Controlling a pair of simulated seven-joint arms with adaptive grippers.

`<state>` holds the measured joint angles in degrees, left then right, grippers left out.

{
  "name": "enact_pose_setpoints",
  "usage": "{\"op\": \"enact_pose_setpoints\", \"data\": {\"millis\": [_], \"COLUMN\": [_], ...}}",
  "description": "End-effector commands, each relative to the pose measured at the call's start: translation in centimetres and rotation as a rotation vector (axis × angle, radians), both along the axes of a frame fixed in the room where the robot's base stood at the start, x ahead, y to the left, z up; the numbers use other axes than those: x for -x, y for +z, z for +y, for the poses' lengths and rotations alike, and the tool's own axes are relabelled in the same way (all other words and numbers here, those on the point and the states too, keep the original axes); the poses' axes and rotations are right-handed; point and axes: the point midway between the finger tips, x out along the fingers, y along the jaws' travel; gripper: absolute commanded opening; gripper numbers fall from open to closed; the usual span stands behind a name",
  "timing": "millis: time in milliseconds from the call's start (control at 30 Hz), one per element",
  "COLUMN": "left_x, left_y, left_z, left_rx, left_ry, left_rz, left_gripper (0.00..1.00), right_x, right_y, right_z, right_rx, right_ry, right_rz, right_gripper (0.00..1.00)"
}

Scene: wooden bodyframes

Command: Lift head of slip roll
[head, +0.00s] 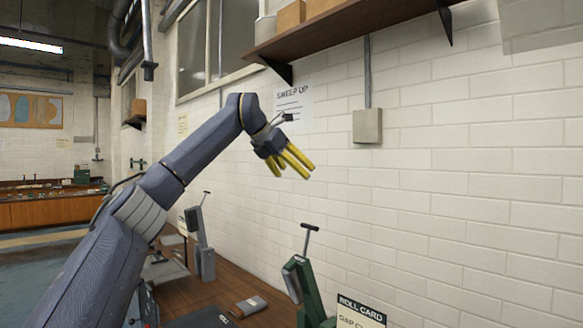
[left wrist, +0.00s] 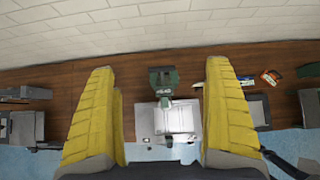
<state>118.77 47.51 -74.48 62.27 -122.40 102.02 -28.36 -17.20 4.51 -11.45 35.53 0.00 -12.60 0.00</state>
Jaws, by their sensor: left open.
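My left gripper (head: 293,165) is raised in front of the white brick wall, above the bench in the head view. Its ribbed yellow fingers are spread wide in the left wrist view (left wrist: 160,68), with nothing held between them. Between and beyond the fingers, a machine with a green upright part (left wrist: 163,78) and a pale metal plate (left wrist: 178,120) stands on the bench below. I cannot tell which machine is the slip roll. My right gripper is out of view.
The wooden bench (head: 185,292) runs along the wall. A grey machine with a lever (head: 201,245) stands farther back; a small grey-and-red item (head: 249,306) lies on the bench. A shelf (head: 335,28) overhangs the wall, above a grey wall box (head: 367,126).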

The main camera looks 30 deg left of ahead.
Motion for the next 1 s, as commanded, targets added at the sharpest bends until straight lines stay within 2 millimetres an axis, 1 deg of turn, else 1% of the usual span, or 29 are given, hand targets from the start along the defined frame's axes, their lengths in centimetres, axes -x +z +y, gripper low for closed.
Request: {"op": "enact_pose_setpoints", "data": {"millis": [100,300,833,933,1000], "left_x": [0.2,0.5,0.5,0.3,-0.2], "left_y": [0.7,1.2,1.4,0.8,-0.5], "left_z": [0.1,0.1,0.1,0.1,-0.1], "left_rx": [0.000,0.000,0.000,0.000,-0.001], "left_ry": [0.001,0.000,0.000,-0.001,-0.005], "left_rz": [-0.001,0.000,-0.001,0.008,0.026], "left_gripper": [0.85,0.85,0.85,0.74,0.66], "right_x": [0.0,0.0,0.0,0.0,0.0], "right_y": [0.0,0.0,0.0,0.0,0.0], "right_z": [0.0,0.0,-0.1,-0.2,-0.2], "right_rx": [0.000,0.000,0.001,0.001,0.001], "right_ry": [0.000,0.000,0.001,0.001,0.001], "right_rz": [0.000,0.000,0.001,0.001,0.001], "right_gripper": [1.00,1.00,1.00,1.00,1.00]}}
